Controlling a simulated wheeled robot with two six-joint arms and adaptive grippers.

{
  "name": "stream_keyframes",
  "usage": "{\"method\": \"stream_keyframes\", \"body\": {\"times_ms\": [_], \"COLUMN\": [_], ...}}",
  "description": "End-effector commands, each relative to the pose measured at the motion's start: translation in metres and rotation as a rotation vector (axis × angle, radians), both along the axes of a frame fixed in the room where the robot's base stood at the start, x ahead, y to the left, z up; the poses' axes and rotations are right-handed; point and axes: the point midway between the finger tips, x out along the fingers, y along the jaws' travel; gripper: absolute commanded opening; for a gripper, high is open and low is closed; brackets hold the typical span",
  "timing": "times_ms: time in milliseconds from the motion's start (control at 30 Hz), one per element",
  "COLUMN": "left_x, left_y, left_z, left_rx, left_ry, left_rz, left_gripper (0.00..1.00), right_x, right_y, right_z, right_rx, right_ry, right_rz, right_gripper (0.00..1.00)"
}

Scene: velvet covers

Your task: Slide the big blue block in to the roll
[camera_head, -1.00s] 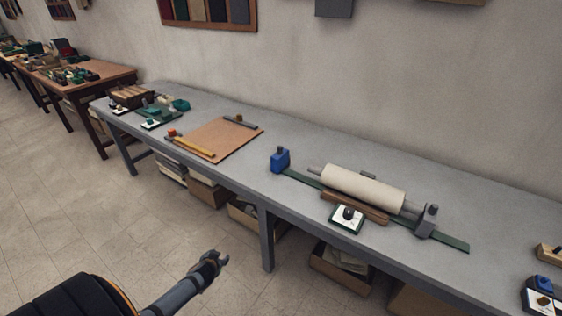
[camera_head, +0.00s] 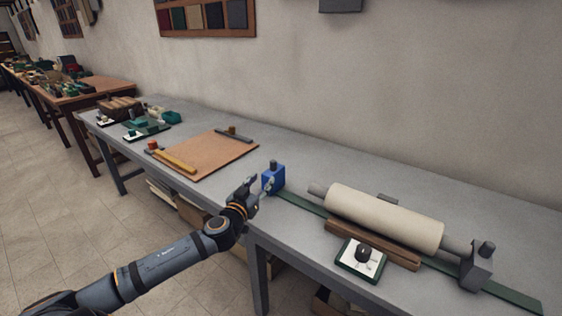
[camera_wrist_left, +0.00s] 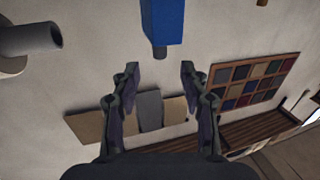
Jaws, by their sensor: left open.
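The big blue block (camera_head: 273,181) with a dark knob on top stands at the left end of a green rail (camera_head: 300,203) on the grey bench. The cream roll (camera_head: 385,215) lies on its shaft to the right, with a gap between its left shaft end and the block. My left gripper (camera_head: 253,190) is just left of the block at the bench's front edge. In the left wrist view the open, empty fingers (camera_wrist_left: 160,72) point toward the blue block (camera_wrist_left: 162,22), which lies beyond the tips. Whether they touch cannot be told. My right gripper is not in view.
A grey block (camera_head: 476,267) stands at the roll's right end. A wooden bar (camera_head: 372,244) and a white dial plate (camera_head: 361,259) lie in front of the roll. A brown board (camera_head: 208,165) lies to the left.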

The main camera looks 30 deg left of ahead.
Motion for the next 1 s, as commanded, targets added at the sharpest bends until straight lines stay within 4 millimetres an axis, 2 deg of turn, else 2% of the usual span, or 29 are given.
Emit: {"method": "stream_keyframes", "body": {"times_ms": [267, 433, 700, 833, 1000], "left_x": [0.006, 0.031, 0.084, 0.098, 0.103], "left_y": [0.002, 0.006, 0.015, 0.018, 0.019], "left_z": [0.001, 0.002, 0.003, 0.001, 0.0], "left_rx": [-0.004, -0.011, -0.008, -0.005, -0.002], "left_ry": [-0.003, -0.006, -0.004, -0.001, -0.001], "left_rz": [0.004, 0.004, 0.001, 0.001, -0.001], "left_gripper": [0.45, 0.45, 0.45, 0.45, 0.45], "right_x": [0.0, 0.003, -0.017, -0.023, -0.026], "right_y": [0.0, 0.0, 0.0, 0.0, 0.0], "right_z": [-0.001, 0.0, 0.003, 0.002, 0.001], "right_rx": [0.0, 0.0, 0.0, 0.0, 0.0], "right_ry": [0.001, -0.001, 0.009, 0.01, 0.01], "right_rz": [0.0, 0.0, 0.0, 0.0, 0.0], "right_gripper": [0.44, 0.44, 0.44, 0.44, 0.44]}}
